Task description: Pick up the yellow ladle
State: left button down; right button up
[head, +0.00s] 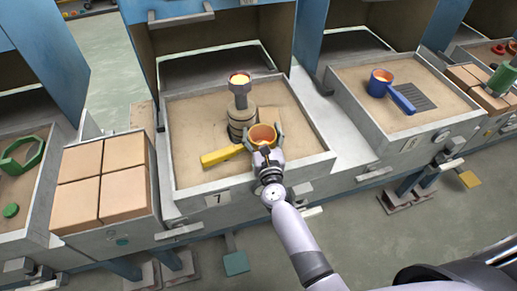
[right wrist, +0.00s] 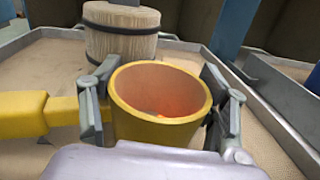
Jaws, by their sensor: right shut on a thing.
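The yellow ladle (head: 222,155) is in the sand-coloured tray of station 7, its handle pointing left and its cup at the right. Its inside glows orange. My right gripper (head: 264,136) has its fingers on both sides of the cup and is shut on it. In the right wrist view the ladle cup (right wrist: 160,105) sits between the two fingers (right wrist: 160,112), with the yellow handle going off left. I cannot tell whether the cup touches the tray floor. My left gripper is not in view.
Right behind the ladle stands a round wooden block (right wrist: 120,30); a grey ladle (head: 240,90) with glowing contents is above it. The tray's raised rim (head: 184,202) surrounds them. A blue ladle (head: 380,84) stands in the right tray. Tan blocks (head: 103,180) lie at left.

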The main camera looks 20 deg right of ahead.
jog(key=c, duration=1.1)
jog(key=shift+c, duration=0.2)
jog(key=shift+r, duration=0.15)
